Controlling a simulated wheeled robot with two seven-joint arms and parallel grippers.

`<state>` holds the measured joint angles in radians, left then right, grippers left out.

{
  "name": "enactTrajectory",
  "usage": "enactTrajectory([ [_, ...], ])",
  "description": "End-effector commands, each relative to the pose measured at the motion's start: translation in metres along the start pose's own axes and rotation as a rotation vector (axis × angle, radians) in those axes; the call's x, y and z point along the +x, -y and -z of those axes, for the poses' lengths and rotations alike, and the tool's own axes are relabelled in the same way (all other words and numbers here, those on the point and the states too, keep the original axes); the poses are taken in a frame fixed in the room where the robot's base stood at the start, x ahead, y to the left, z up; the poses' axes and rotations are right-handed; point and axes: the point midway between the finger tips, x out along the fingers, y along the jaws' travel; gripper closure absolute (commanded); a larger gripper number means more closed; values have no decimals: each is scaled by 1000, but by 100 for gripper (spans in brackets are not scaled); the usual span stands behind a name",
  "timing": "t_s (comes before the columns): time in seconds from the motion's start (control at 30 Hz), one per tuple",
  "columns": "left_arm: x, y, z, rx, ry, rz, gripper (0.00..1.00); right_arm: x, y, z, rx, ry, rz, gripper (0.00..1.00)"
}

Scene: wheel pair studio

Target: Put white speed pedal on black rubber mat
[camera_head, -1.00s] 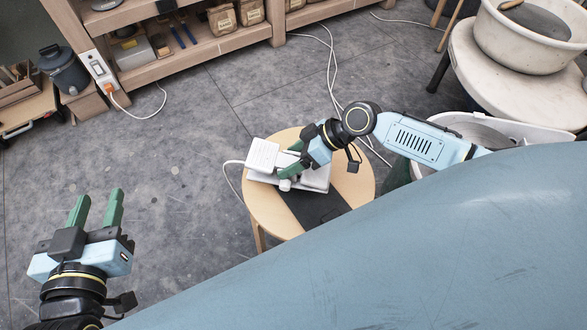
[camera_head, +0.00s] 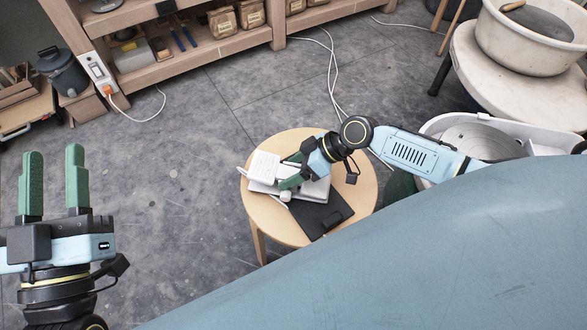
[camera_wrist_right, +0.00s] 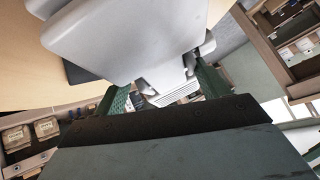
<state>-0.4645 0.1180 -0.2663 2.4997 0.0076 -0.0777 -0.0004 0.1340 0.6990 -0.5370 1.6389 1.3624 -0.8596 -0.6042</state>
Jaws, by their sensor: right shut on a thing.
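The white speed pedal (camera_head: 265,167) is at the back left of a round wooden stool top (camera_head: 268,226). My right gripper (camera_head: 289,184) is shut on it; it also fills the top of the right wrist view (camera_wrist_right: 130,38), between the green fingers (camera_wrist_right: 162,92). A white slab shows beside and partly behind the gripper; I cannot tell whether it is part of the pedal. The black rubber mat (camera_head: 326,213) lies on the stool, its front right part bare. Whether the pedal touches the mat is hidden. My left gripper (camera_head: 55,165) is open and empty at the far left.
A pottery wheel with a white splash pan (camera_head: 440,125) stands right of the stool. A table with a large basin (camera_head: 520,45) is at the upper right. Wooden shelves (camera_head: 205,52) line the back. The grey floor left of the stool is clear.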

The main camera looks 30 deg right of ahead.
Motion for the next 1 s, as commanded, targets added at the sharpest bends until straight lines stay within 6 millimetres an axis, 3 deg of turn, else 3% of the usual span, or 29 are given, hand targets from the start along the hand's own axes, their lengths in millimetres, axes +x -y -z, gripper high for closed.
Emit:
enactTrajectory([
  [0.23,0,0,2,0,-17,-1,62,1,-1,0,-1,-4,0,73],
  [0.27,0,0,3,0,-21,-1,62,1,0,-1,0,0,0,24],
  [0.4,0,0,3,0,-19,-1,62,1,0,-1,0,0,0,5],
  [0.8,1,0,2,0,-2,-1,62,-1,0,1,0,0,0,4],
  [1.0,-3,6,-25,8,166,13,62,-18,0,0,0,2,-1,4],
])
